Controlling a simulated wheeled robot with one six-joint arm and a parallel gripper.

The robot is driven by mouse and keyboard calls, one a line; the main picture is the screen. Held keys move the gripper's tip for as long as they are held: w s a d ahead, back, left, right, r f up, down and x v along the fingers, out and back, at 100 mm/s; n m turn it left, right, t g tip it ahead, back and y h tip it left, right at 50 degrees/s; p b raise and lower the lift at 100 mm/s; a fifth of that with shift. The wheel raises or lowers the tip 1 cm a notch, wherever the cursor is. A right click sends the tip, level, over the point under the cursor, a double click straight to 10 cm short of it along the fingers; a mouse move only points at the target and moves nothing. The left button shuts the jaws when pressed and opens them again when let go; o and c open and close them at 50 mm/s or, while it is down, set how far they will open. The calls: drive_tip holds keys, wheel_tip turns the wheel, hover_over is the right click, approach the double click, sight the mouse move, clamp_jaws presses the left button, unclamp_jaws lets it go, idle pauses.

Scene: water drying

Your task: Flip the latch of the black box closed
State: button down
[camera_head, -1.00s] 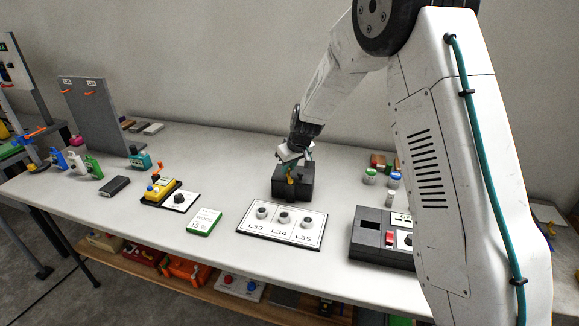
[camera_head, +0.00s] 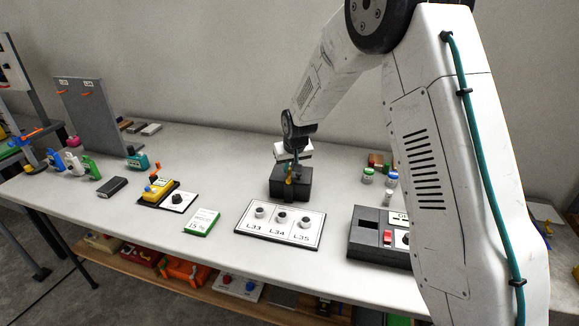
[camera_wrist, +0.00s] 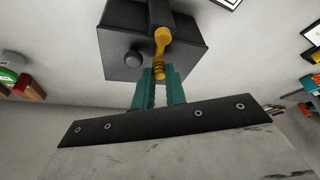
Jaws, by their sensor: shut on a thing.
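The black box (camera_head: 276,184) stands on the table near the back, below my gripper. It also shows at the top of the wrist view (camera_wrist: 128,28), with a dark round knob (camera_wrist: 133,59) on its face. The yellow latch (camera_wrist: 161,42) lies across that face, and its ribbed end points toward my gripper. My gripper (camera_wrist: 159,76) has teal fingers, shut on the ribbed end of the latch. In the head view the latch is a small orange strip (camera_head: 289,174) on the box, and the fingertips are hard to make out.
A white panel with several dark knobs (camera_head: 258,230) lies in front of the box. A dark device with a red switch (camera_head: 367,236) is at the right. Small jars (camera_head: 367,176) stand behind it. A yellow device (camera_head: 158,190) and a green-edged block (camera_head: 201,222) are to the left.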

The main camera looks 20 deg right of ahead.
drive_tip(key=c, duration=1.4)
unclamp_jaws()
drive_tip(key=shift+c, duration=0.2)
drive_tip(key=shift+r, duration=0.1)
drive_tip(key=v, duration=0.7)
drive_tip(key=shift+s+r, duration=0.25)
